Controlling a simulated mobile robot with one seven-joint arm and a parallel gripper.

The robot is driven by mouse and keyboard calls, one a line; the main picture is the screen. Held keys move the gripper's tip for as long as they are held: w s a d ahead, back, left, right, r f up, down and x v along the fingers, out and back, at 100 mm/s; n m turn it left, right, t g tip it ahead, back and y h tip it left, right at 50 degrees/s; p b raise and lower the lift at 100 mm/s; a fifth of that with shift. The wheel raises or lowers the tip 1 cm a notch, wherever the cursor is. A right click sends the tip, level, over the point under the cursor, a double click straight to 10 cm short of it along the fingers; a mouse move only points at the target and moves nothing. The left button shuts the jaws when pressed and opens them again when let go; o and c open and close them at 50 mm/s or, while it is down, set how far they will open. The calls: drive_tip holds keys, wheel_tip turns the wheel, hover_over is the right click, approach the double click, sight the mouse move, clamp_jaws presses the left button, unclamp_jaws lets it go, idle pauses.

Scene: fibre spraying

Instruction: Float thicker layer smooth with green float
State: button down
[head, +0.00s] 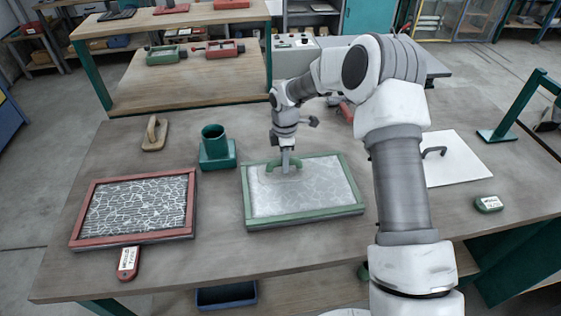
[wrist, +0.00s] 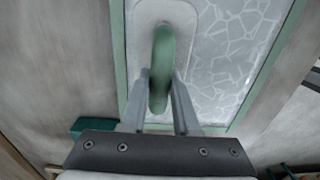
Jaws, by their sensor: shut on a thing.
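The green float (wrist: 162,70) has a green loop handle and a pale flat plate. My gripper (head: 286,163) is shut on its handle, one finger on each side in the wrist view. The float is over the left, far part of the green-framed panel (head: 305,217); I cannot tell whether its plate presses on the layer. The panel's pale layer (head: 320,190) shows a net of crack-like lines, clear at the right. Around the float the layer looks plainer. A red-framed panel (head: 135,240) at the left holds a dark layer with bold white lines.
A wooden-handled float (head: 154,134) and a green block with a cup (head: 217,150) stand behind the panels. Bare table lies between the panels.

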drive_tip(key=shift+w+d, duration=0.3)
drive_tip(key=shift+d, duration=1.25)
drive_tip(key=shift+w+d, duration=0.35)
drive_tip(key=shift+d, duration=1.15)
drive_tip(key=shift+w+d, duration=0.3)
drive_tip(key=shift+d, duration=1.25)
wheel_tip(320, 180, up, 7)
drive_tip(key=p, duration=0.4)
drive_tip(key=s+d+m, duration=0.3)
drive_tip(key=s+m, duration=0.4)
drive_tip(key=m, duration=0.3)
drive_tip(key=s+d+m+b, duration=0.1)
drive_tip(key=s+d+m, duration=0.2)
drive_tip(key=s+m, duration=0.5)
drive_tip(key=shift+s+r+m, duration=0.2)
drive_tip(key=shift+r+m, duration=0.25)
drive_tip(key=shift+m, duration=0.65)
